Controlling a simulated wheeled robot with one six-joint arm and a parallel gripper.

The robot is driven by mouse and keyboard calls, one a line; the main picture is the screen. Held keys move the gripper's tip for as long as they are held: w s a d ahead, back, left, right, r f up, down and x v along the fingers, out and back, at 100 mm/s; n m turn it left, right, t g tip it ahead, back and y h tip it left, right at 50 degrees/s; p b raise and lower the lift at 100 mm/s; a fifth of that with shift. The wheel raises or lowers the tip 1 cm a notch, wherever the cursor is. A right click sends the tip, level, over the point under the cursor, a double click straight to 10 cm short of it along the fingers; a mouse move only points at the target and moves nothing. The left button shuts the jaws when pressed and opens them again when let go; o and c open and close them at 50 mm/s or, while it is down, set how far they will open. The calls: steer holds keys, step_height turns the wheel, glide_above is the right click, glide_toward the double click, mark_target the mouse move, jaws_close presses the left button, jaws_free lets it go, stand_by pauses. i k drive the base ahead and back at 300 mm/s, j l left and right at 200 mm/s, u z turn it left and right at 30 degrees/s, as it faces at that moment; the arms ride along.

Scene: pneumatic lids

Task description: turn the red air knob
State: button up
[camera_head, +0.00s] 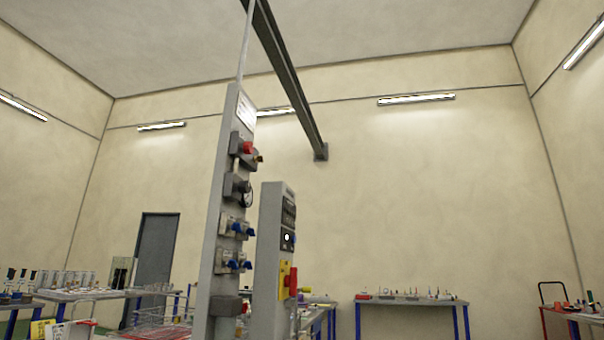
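The red air knob (247,147) is a small red piece on a dark fitting near the top of a tall grey panel (218,215), left of the middle of the picture. A dark gauge-like unit (241,189) and several blue-handled valves (240,228) sit below it on the same panel. Another red piece (244,307) shows low on the panel. My gripper is not in view, so its distance from the knob and its state do not show.
A second grey panel (266,262) with a yellow-and-red switch (288,281) stands just right of the first. Workbenches (410,300) with small items line the back; another bench (80,294) stands left. A dark beam (290,80) runs overhead. The air right of the panels looks free.

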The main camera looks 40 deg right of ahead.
mark_target(248, 146)
steer(key=z, duration=0.85)
steer(key=k+j, duration=0.15)
steer(key=k, duration=0.2)
steer(key=k+j+z, duration=0.1)
steer(key=k, duration=0.3)
steer(key=i+l, duration=0.35)
steer(key=i, duration=0.15)
steer(key=u, duration=0.05)
